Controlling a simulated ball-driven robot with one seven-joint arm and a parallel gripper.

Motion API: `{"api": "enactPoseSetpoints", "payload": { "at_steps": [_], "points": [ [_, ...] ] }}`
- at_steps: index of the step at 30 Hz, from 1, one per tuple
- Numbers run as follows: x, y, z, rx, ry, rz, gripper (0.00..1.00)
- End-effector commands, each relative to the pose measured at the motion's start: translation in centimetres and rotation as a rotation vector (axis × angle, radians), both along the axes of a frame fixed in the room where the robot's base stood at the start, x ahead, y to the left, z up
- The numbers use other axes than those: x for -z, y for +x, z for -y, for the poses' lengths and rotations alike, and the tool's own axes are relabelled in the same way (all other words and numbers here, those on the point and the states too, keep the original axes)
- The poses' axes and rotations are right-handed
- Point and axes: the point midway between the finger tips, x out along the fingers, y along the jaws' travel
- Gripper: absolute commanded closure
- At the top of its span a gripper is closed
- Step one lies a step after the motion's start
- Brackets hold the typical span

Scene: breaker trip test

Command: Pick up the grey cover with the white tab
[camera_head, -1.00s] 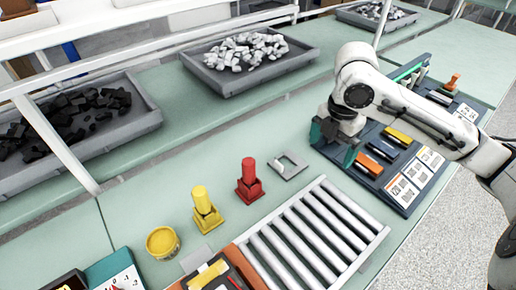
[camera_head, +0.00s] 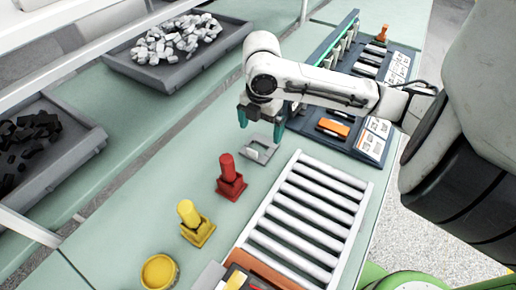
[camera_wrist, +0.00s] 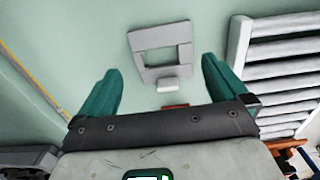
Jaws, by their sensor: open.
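The grey cover (camera_head: 258,150) is a flat square frame with an opening in its middle, lying on the green bench. The wrist view shows my gripper (camera_wrist: 160,82) open, with nothing between the fingers.
A white roller rack (camera_head: 305,220) lies close to the cover's right. A red stamp-like piece (camera_head: 230,178) and a yellow one (camera_head: 195,225) stand nearer me, by a yellow pot (camera_head: 159,271). A dark panel (camera_head: 340,125) lies behind right. Grey bins (camera_head: 175,55) stand at the back.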

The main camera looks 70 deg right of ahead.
Motion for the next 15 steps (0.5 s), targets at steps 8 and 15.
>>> {"api": "enactPoseSetpoints", "payload": {
  "at_steps": [8,15],
  "points": [
    [3.2,-0.1,-0.6,0.001,0.004,-0.002,0.00],
    [5.3,-0.1,-0.5,0.001,0.000,-0.001,0.00]
  ]
}}
